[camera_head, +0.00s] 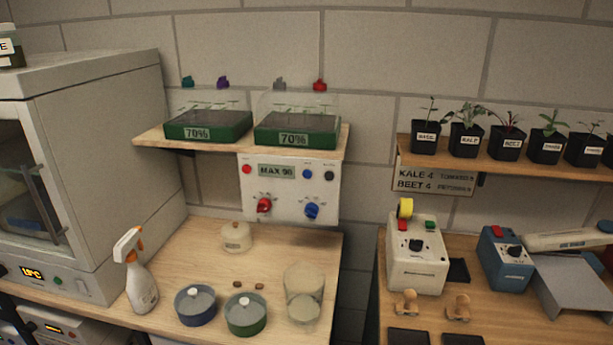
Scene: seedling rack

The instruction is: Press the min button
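A white control panel (288,196) hangs under the left shelf. Its display (276,171) reads what looks like "MAX 90". A small red button (247,169) sits left of the display. A blue button (308,174) and a dark button (329,175) sit to its right. Below are a red knob (264,205) and a blue knob (312,210). The small labels are too blurred to tell which button is min. Neither of my grippers is in view.
Two green seed trays (208,126) marked 70% stand on the shelf (160,139) above the panel. Below it, a spray bottle (138,272), round lidded pots (195,304) and a clear beaker (303,296) stand on the wooden bench (187,240). A large cabinet (115,150) stands at left.

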